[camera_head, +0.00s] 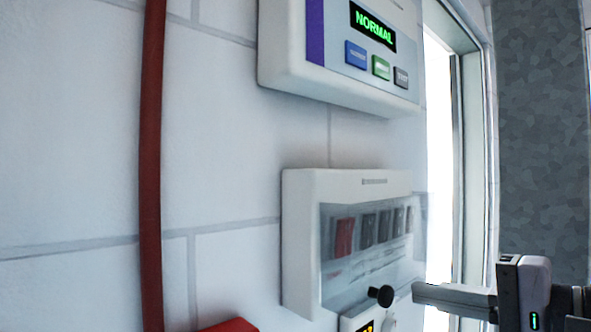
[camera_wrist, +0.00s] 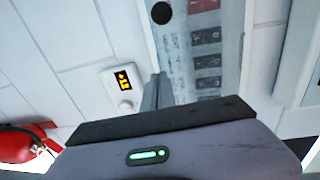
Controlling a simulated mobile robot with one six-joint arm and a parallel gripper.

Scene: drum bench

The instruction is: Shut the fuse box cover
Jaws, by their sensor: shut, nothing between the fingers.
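The fuse box (camera_head: 300,240) is a white wall housing with a row of switches, one red and several dark. Its clear cover (camera_head: 345,285) lies over the switches, with a black round knob (camera_head: 382,295) low on it. The cover's right edge reaches a little past the housing; I cannot tell whether it is fully shut. My gripper (camera_head: 418,292) is shut and empty, just right of the knob; contact cannot be told. In the wrist view, the shut fingers (camera_wrist: 161,88) point at the box's edge, and the knob (camera_wrist: 161,13) shows further up.
A white panel (camera_head: 290,70) reading NORMAL hangs above the box. A small device with an amber display (camera_head: 360,324) is below it, also in the wrist view (camera_wrist: 123,82). A red pipe (camera_head: 152,150) runs down the left wall. A red extinguisher (camera_wrist: 20,145) shows in the wrist view.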

